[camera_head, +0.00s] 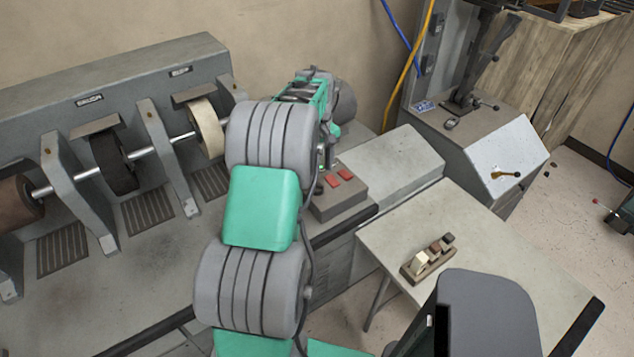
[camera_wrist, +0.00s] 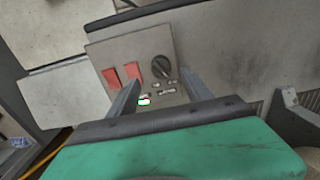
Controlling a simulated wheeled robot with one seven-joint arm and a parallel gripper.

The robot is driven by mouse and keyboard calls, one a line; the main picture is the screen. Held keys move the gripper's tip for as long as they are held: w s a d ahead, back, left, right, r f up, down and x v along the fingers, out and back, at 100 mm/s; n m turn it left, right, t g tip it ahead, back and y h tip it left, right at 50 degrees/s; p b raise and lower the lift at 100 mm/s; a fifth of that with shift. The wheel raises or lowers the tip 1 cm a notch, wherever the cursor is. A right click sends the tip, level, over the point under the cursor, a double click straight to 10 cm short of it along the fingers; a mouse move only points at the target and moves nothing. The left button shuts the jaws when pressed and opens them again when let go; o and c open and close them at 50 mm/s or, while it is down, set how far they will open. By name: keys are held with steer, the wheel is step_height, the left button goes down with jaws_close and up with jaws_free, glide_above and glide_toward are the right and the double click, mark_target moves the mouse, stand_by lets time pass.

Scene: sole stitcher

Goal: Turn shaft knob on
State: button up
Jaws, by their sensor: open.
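The shaft knob is a round dark knob (camera_wrist: 161,67) on a grey control box (camera_wrist: 131,47), beside two red rectangular buttons. In the wrist view it lies just beyond and between the tips of my gripper (camera_wrist: 162,79). My gripper is open, with nothing between its fingers. I cannot tell whether a finger touches the knob. In the head view the control box (camera_head: 340,203) stands at the bench's right end, just below my wrist. My arm hides part of the box there, and my fingers are hard to make out.
A grey bench machine (camera_head: 130,75) with several wheels on a shaft (camera_head: 83,171) stands left of my arm. A table (camera_head: 480,240) with a small wooden block holder (camera_head: 428,262) is at the right. Another machine (camera_head: 480,150) stands at the back right.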

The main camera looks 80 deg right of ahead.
mark_target(317, 184)
step_height(317, 184, down, 7)
steer(key=shift+r+p, duration=0.2)
steer(key=shift+p, duration=0.35)
steer(key=shift+c, duration=0.2)
jaws_close()
